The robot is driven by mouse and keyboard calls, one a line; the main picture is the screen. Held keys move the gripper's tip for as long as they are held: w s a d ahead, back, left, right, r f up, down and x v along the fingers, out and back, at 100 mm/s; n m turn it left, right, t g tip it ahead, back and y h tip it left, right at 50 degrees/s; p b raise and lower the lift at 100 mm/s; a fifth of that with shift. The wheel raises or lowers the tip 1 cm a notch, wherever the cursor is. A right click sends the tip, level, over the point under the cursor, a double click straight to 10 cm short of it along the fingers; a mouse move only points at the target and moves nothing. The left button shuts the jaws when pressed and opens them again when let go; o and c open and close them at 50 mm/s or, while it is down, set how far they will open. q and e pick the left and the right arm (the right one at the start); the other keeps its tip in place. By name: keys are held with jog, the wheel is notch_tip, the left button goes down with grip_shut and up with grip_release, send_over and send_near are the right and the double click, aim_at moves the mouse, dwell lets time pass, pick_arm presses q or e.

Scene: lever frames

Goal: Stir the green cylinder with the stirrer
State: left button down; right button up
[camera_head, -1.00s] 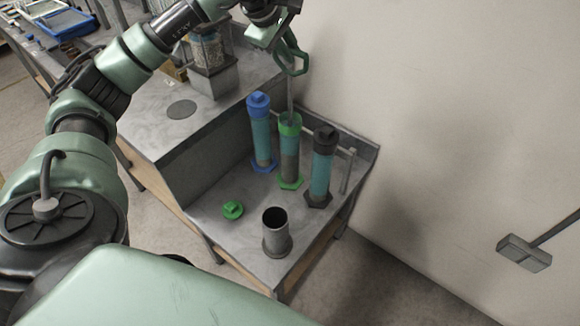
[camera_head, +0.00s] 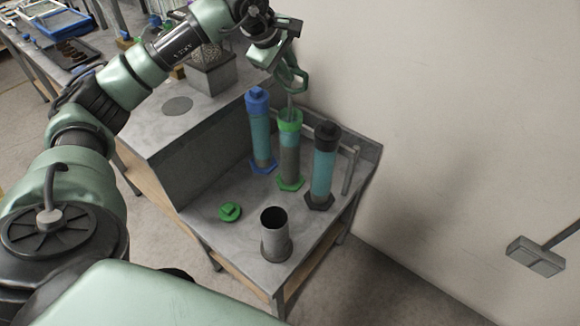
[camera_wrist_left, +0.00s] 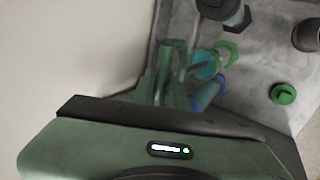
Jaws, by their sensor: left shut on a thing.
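The green cylinder (camera_head: 290,158) stands upright on the lower table, between the blue and black cylinders, with its green-rimmed top open. My left gripper (camera_head: 291,76) is above it, shut on the stirrer (camera_head: 290,102). The stirrer's grey rod points down into the open top; its lower part is hidden inside the cylinder. In the left wrist view my gripper fingers (camera_wrist_left: 170,75) reach toward the green cylinder (camera_wrist_left: 206,64), and the stirrer is hard to make out there. A loose green cap (camera_head: 229,212) lies on the table. My right gripper is not in view.
The capped blue cylinder (camera_head: 260,135) and black cylinder (camera_head: 323,170) stand close on either side. A grey open cup (camera_head: 276,235) stands at the front. A raised bench (camera_head: 165,135) is on the left, a wall on the right. A thin rail runs behind the cylinders.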

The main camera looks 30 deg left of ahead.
pick_arm(q)
notch_tip(320, 180, down, 4)
jog(key=shift+r+b, duration=0.15)
jog(key=shift+b, duration=0.85)
jog(key=shift+r, duration=0.1)
notch_tip(320, 180, up, 8)
jog(key=p, duration=0.6)
jog(key=shift+f, duration=0.2)
notch_tip(320, 180, up, 6)
jog(key=p, duration=0.5)
send_over(289, 88)
jog(key=shift+r, duration=0.15)
jog(key=shift+w, duration=0.1)
notch_tip(289, 88, up, 8)
jog(key=p, duration=0.5)
jog(key=shift+f+p, duration=0.25)
jog(key=shift+p, duration=0.15)
